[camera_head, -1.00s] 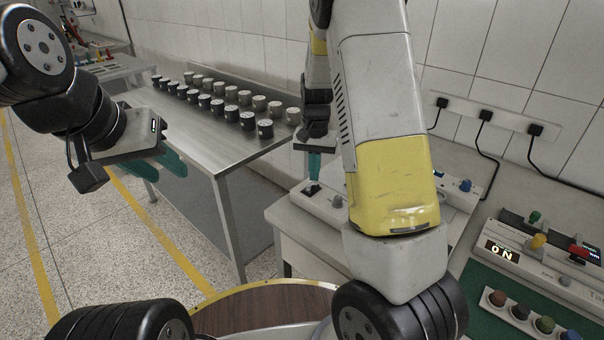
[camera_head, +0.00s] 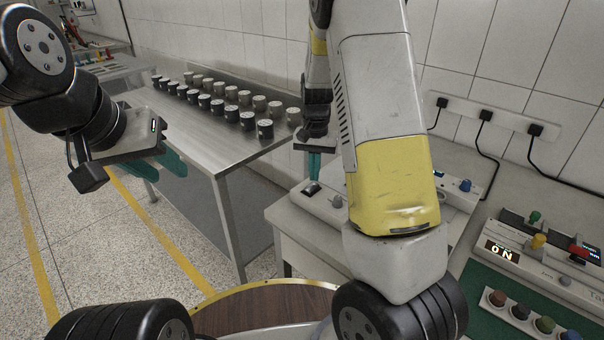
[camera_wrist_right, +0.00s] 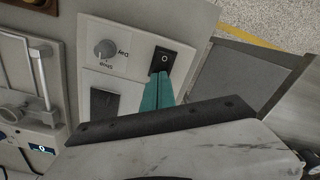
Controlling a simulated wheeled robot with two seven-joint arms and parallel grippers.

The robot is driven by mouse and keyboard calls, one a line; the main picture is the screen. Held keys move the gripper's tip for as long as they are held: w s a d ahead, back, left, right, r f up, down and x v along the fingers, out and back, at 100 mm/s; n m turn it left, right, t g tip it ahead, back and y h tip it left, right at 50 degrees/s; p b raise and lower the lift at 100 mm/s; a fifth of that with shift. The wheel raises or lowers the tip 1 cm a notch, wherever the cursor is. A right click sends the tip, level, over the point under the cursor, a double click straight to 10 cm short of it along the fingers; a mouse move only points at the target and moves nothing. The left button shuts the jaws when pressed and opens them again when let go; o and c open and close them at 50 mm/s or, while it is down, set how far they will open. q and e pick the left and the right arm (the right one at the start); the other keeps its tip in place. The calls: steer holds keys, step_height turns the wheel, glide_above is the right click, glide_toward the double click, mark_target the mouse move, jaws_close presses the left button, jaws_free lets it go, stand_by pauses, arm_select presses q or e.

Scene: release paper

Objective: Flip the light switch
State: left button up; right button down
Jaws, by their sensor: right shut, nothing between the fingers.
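The light switch (camera_wrist_right: 163,60) is a black rocker with a round mark, set in a white panel beside a grey knob (camera_wrist_right: 105,49) in the right wrist view. In the head view the switch (camera_head: 311,189) shows dark on the white device (camera_head: 322,206) at the bench's left end. My right gripper (camera_head: 314,165) points down just above the switch. In the right wrist view its teal fingertips (camera_wrist_right: 158,82) are together at the rocker's lower edge; I cannot tell whether they touch it. My left gripper (camera_head: 172,165) hangs empty over the floor at the left; its teal fingers look apart.
A device with a lit "ON" display (camera_head: 501,251) sits on the bench at right. Plugs and cables (camera_head: 485,117) line the wall. My right arm hides part of the bench.

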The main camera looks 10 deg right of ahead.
mark_target(314, 184)
steer(key=shift+f, duration=0.95)
stand_by(0.8)
steer(key=shift+r, duration=3.5)
steer(key=s+a+r+n+t+y, duration=0.1)
steer(key=s+r+n+t, duration=0.1)
steer(key=s+r, duration=0.6)
steer(key=s+a+r+n+t+y, duration=0.1)
steer(key=s+r+n+t, duration=0.2)
steer(key=s+r, duration=0.5)
steer(key=s+t, duration=0.1)
steer(key=s, duration=0.7)
steer(key=shift+s+r, duration=0.15)
steer(key=shift+r, duration=0.15)
